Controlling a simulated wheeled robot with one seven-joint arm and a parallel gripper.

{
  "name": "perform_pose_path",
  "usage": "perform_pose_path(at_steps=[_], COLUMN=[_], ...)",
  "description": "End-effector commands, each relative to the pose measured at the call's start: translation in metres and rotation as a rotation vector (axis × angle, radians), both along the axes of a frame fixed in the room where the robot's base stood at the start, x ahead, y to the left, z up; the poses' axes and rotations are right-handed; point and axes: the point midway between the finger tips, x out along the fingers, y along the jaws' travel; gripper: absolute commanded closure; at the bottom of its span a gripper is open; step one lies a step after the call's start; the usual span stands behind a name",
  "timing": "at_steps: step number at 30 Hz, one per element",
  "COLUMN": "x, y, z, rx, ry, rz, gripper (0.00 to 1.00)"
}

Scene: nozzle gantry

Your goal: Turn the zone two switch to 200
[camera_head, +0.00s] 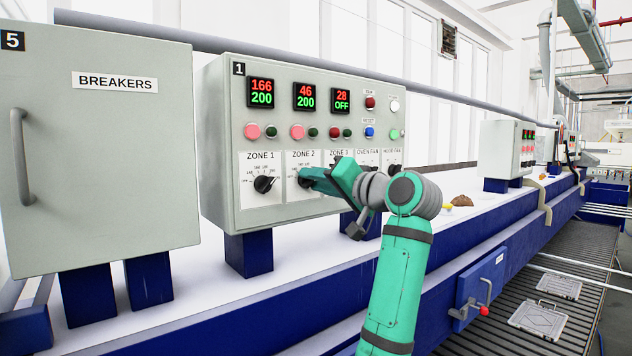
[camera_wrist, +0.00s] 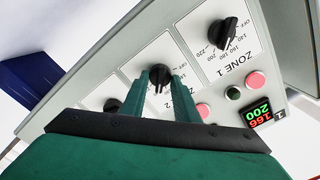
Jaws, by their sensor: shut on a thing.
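The zone two switch is a black rotary knob (camera_wrist: 160,74) on a white dial plate (camera_wrist: 137,68) of the grey control panel marked 1 (camera_head: 219,140). My gripper (camera_head: 312,177) is at this knob, its teal fingers shut on it. In the wrist view the fingers (camera_wrist: 162,82) sit either side of the knob. The zone 2 display (camera_head: 304,97) reads 46 in red over 200 in green. The knob's pointer and most of its scale are hidden by the fingers, so I cannot tell its exact setting from the dial.
The zone 1 knob (camera_head: 264,184) is close on the left, under a display (camera_head: 261,93) reading 166 over 200. The zone 3 display (camera_head: 341,100) reads 28 over OFF. Push buttons (camera_head: 297,132) sit above the dials. A grey breakers cabinet (camera_head: 105,185) stands left.

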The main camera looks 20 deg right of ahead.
Motion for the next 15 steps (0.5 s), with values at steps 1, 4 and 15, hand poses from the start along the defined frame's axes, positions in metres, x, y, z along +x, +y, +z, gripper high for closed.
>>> perform_pose_path(at_steps=[1, 4, 15], x=[0.0002, 0.0002, 0.0001], y=[-0.0008, -0.0008, -0.0007], z=[-0.0011, -0.0011, -0.0007], rx=[0.002, 0.002, 0.0], ry=[0.003, 0.003, 0.002], rz=[-0.001, -0.001, -0.001], gripper=[0.94, 0.94, 0.54])
